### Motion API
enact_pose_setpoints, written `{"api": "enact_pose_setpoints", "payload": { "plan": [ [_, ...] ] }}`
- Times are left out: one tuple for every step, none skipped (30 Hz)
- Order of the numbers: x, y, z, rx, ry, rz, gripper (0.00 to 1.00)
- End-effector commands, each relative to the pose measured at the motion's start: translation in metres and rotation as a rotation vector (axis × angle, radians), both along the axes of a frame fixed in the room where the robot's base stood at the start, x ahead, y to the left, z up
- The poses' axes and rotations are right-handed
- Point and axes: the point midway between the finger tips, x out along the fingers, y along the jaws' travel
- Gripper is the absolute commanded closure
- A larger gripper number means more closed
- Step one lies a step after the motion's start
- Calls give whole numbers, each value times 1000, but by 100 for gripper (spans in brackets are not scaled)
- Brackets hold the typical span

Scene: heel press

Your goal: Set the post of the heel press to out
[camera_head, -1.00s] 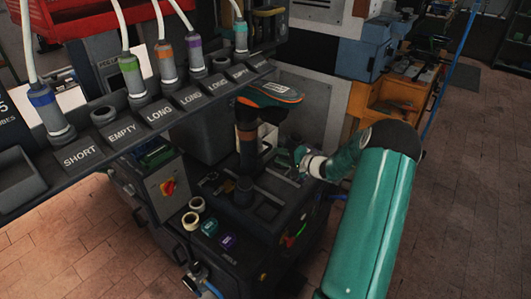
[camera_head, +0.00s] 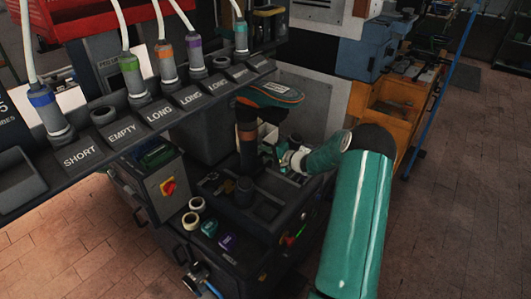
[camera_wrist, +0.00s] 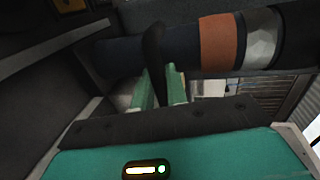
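In the wrist view the post (camera_wrist: 150,50) runs across the picture, with copper and silver bands. A dark lever-like bar (camera_wrist: 154,45) crosses in front of it. My gripper (camera_head: 270,153) is just right of the post. In the wrist view its green fingers (camera_wrist: 160,78) lie on either side of the dark bar's lower end. I cannot tell whether they touch it.
The press base carries a red and yellow switch (camera_head: 168,187), small cream rings (camera_head: 191,221), and green and purple blocks (camera_head: 227,241). A labelled rack (camera_head: 120,132) with several coloured tubes overhangs the left. Open floor (camera_head: 455,200) lies to the right.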

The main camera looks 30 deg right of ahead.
Motion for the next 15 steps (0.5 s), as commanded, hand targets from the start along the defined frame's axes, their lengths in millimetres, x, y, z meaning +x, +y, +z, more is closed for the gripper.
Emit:
{"api": "enact_pose_setpoints", "payload": {
  "plan": [
    [0, 0, 0, 0, 0, 0, 100],
    [0, 0, 0, 0, 0, 0, 100],
    [0, 0, 0, 0, 0, 0, 100],
    [0, 0, 0, 0, 0, 0, 100],
    [-1, 0, 0, 0, 0, 0, 100],
    [-2, -1, 0, 0, 0, 0, 100],
    [-2, -1, 0, 0, 0, -1, 100],
    [-4, -2, 0, 0, 0, -1, 100],
    [-6, -3, 0, 0, 0, -1, 100],
    [-9, -4, 0, -1, 1, -2, 100],
    [-12, -5, 0, -1, 1, -2, 100],
    [-17, -7, 0, 0, 2, -2, 100],
    [-21, -8, 0, -1, 2, -2, 100],
    [-25, -10, 0, -1, 1, -2, 100],
    [-31, -12, 0, -1, 1, -2, 100]
  ]
}}
